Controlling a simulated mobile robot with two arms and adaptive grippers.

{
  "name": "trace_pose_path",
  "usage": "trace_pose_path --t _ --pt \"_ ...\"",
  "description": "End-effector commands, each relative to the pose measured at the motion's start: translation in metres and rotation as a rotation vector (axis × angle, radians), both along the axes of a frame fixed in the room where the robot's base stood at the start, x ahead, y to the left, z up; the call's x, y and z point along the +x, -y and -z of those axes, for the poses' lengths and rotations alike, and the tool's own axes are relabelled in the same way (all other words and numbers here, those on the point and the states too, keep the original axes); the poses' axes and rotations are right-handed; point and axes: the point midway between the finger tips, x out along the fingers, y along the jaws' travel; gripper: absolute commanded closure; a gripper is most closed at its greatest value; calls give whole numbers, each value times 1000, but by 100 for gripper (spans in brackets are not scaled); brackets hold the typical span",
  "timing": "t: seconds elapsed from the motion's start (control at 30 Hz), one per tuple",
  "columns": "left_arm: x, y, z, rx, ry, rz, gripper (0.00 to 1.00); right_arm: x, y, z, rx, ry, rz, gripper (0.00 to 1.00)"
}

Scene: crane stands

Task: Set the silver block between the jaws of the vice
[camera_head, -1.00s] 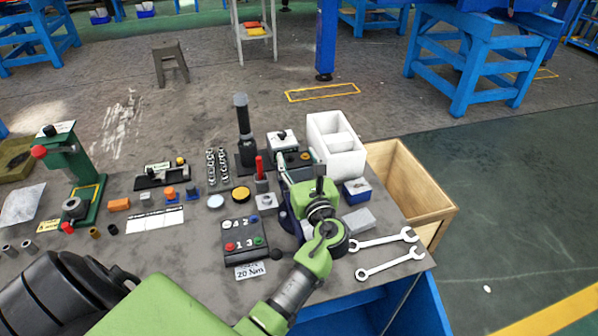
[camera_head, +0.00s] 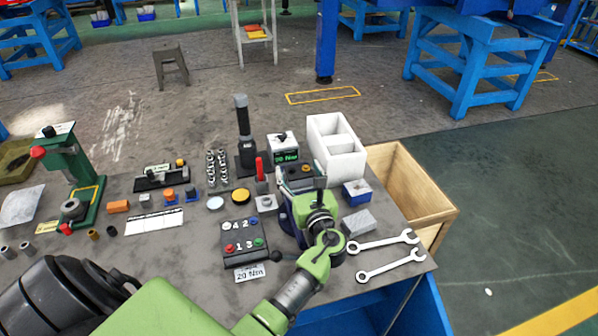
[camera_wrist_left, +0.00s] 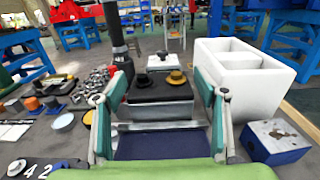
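A flat silver-grey block (camera_head: 358,222) lies on the bench in the head view, right of my left wrist and above the wrenches. My left gripper (camera_head: 298,181) points away over the bench. In the left wrist view its two teal-and-grey fingers (camera_wrist_left: 160,88) stand wide apart with nothing held. A dark blue body (camera_head: 285,217) shows under my left wrist; a dark blue surface also lies between the fingers in the wrist view (camera_wrist_left: 160,146). It may be the vice, but its jaws cannot be made out. My right gripper is not in view.
A white divided bin (camera_head: 340,155) and a blue block with a grey top (camera_head: 357,193) stand right of the gripper. A black-topped box with knobs (camera_wrist_left: 160,92) lies ahead. Wrenches (camera_head: 390,262) lie near the right edge. A numbered button box (camera_head: 243,238) stands left.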

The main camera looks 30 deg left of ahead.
Motion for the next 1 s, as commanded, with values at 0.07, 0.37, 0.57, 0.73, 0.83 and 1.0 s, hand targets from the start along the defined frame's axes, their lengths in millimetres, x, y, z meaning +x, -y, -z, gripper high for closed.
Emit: trace_pose_path --t 0.07,0.37,0.57,0.73,0.83,1.0 --pt "0 0 0 0 0 0 34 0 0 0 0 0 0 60" --pt "-1 1 -3 -1 -1 0 34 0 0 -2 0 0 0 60" --pt "-21 24 0 -3 -1 2 34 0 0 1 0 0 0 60" --pt "-45 53 0 -3 -1 1 34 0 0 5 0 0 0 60" --pt "-58 68 -1 -2 -1 1 34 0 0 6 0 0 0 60" --pt "-73 85 -1 -1 -1 1 34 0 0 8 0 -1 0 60"
